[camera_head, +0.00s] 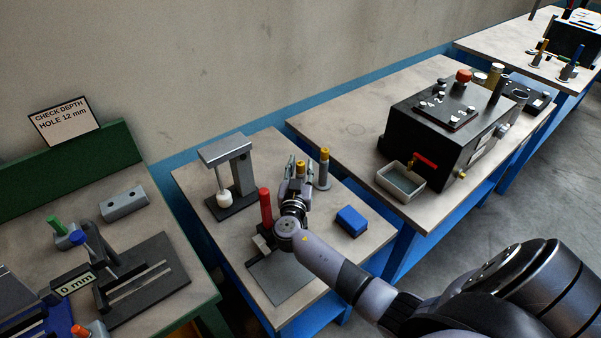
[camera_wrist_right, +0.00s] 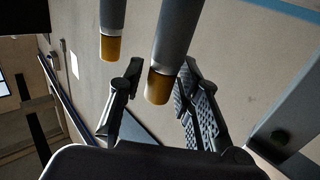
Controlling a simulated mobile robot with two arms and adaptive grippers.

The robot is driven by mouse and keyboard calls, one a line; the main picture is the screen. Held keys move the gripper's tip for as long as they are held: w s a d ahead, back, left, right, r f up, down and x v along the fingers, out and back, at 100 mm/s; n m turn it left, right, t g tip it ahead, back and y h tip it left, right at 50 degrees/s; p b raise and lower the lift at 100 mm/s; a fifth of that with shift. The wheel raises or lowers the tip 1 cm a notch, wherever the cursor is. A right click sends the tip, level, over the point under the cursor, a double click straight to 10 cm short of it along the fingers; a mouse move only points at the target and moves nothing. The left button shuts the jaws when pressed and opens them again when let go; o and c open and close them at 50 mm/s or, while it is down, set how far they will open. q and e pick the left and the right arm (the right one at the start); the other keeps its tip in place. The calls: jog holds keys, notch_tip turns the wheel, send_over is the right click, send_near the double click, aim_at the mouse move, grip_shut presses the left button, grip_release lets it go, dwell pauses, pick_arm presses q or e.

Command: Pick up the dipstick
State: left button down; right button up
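Two grey cylinders with gold ends stand on the middle table; I cannot tell which, if either, is the dipstick. One cylinder (camera_head: 324,169) stands just right of my right gripper (camera_head: 298,180) in the head view. The gold end of the other (camera_head: 301,167) shows between the fingers. In the right wrist view this nearer cylinder (camera_wrist_right: 161,84) is between the open fingers, with a gap on the left side. The farther cylinder (camera_wrist_right: 110,46) is outside them, to the left. The right gripper is open. My left gripper is not in view.
A red cylinder (camera_head: 265,207) stands close left of the gripper. A grey stand (camera_head: 241,175) is behind it, a blue block (camera_head: 351,221) to the right. A grey plate (camera_head: 284,284) lies in front. A black machine (camera_head: 440,125) occupies the right table.

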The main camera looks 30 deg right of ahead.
grip_shut()
jog(key=shift+r, duration=0.1)
dwell(0.3)
